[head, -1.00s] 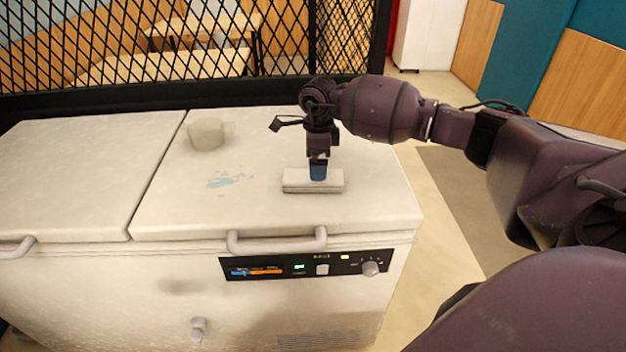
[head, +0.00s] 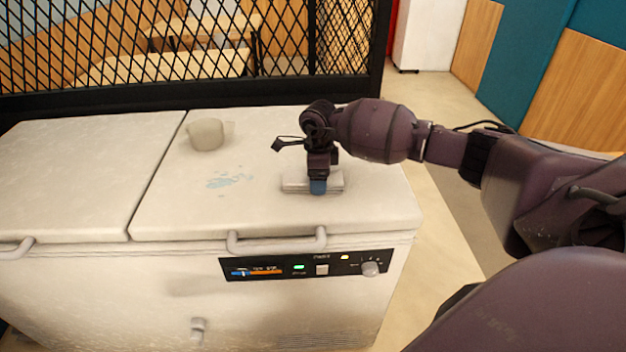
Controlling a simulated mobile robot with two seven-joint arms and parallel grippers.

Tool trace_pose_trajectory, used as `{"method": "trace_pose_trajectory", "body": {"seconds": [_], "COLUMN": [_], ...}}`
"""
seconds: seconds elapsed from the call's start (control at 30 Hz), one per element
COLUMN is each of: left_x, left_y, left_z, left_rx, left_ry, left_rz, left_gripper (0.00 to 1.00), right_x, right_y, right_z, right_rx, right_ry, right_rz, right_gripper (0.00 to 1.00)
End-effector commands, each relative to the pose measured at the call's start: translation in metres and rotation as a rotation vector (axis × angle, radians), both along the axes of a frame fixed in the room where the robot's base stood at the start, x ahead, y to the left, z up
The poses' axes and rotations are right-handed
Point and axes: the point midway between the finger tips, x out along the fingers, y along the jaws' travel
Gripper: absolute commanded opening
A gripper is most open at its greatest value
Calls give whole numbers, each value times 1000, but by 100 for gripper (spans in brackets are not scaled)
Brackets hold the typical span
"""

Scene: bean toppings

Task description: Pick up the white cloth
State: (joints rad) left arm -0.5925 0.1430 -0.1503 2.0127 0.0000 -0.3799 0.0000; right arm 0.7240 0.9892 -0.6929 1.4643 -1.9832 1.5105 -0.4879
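The white cloth (head: 294,183) lies folded flat on the right lid of the white chest freezer. My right gripper (head: 318,188) points straight down at the middle of the cloth. Its blue fingertip covers the cloth's front edge. Only one finger shows clearly, so I cannot tell whether the gripper is open or shut on the cloth. My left gripper is not in view.
The freezer lid (head: 170,205) carries a pale blue stain (head: 229,181) left of the cloth and a whitish cup-like object (head: 208,134) farther back. A black mesh partition (head: 130,50) stands behind. A handle (head: 277,241) sticks out at the lid's front.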

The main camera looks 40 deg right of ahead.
Motion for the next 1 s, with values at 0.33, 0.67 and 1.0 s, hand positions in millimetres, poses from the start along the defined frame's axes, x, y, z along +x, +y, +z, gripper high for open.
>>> {"method": "trace_pose_trajectory", "body": {"seconds": [0.33, 0.67, 1.0], "left_x": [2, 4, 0], "left_y": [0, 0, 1], "left_z": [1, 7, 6], "left_rx": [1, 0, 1], "left_ry": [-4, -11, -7], "left_rz": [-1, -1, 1], "left_gripper": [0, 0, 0], "right_x": [0, 1, 0], "right_y": [0, -1, -1], "right_z": [4, 59, 145], "right_rx": [-1, -2, -2], "right_ry": [-1, -6, -4], "right_rz": [0, 0, 0], "right_gripper": [50, 50, 50]}}
